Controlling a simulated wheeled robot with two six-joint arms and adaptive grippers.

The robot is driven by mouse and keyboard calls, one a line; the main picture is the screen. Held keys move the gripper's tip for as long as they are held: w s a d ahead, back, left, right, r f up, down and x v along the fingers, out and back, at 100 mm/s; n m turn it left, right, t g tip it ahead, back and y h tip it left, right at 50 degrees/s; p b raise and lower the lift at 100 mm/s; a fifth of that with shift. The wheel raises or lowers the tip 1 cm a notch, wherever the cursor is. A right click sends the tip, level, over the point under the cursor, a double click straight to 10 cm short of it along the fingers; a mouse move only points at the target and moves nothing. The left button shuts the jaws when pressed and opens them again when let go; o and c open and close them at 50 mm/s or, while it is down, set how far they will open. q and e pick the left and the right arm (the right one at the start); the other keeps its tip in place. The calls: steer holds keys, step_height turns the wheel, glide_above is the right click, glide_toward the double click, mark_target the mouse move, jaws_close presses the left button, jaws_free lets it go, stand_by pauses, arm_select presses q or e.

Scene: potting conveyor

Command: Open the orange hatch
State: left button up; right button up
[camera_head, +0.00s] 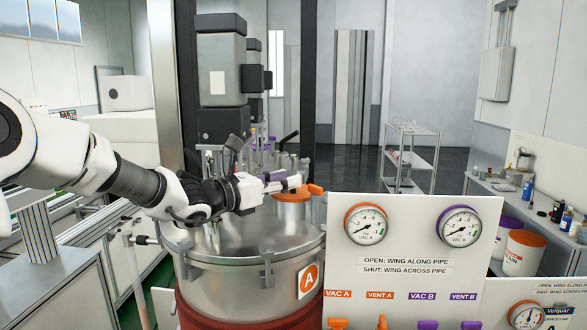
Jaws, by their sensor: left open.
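The orange hatch (291,196) sits on the lid of the steel vessel (262,240) marked with an orange A. Its orange handle (312,189) shows at its right side. The hatch looks closed. My left gripper (288,183) comes in from the left above the lid. Its jaws are open, and its fingertips lie just over or in front of the hatch's upper left part. I cannot tell whether they touch it. The fingers hide part of the hatch top. My right gripper is not in view.
A white panel (345,266) with gauges and valve labels stands at the right front of the vessel. A second vessel with purple parts is partly hidden behind. A shelf cart (411,157) stands farther back.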

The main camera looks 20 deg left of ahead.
arm_select(q)
steer(key=w, duration=0.2)
steer(key=w+f, duration=0.1)
steer(key=w, duration=0.1)
steer(key=shift+w+d+f, duration=0.1)
steer(key=shift+d, duration=0.25)
steer(key=shift+w+d, duration=0.1)
steer(key=shift+s+d, duration=0.1)
steer(key=shift+s, duration=0.1)
steer(key=shift+c, duration=0.2)
steer(key=shift+s+r, duration=0.25)
steer(key=c, duration=0.6)
steer(key=shift+f, duration=0.1)
jaws_close()
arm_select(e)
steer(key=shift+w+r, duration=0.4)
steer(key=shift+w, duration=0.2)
arm_select(q)
steer(key=shift+w+r, duration=0.1)
steer(key=shift+r, duration=0.25)
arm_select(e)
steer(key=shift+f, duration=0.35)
